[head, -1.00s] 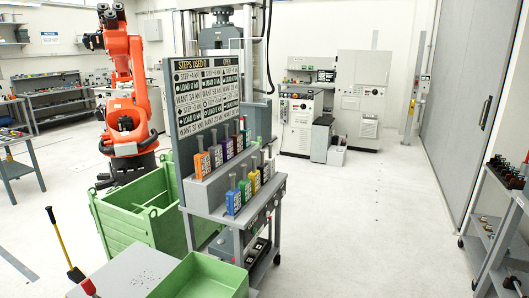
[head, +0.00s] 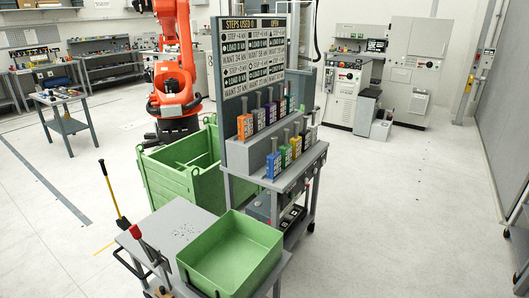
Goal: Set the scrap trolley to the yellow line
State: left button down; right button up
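A grey trolley (head: 176,220) with an open, empty green tray (head: 228,262) on its top stands at the bottom centre of the head view; I take it to be the scrap trolley. A dark push handle (head: 126,262) is at its left end, and a lever with a red grip (head: 135,232) rises beside it. A short yellow line (head: 105,247) shows on the floor just left of the trolley, apart from it in the picture. The trolley's lower part is cut off by the frame. Neither of my grippers is in view.
A large green crate (head: 170,182) stands behind the trolley, beside a rack (head: 300,166) with a sign board and coloured blocks. A yellow-handled lever (head: 110,190) stands left of the trolley. An orange robot arm (head: 175,75) is behind.

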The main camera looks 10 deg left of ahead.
aim_at(200, 253)
jog(key=u, duration=1.15)
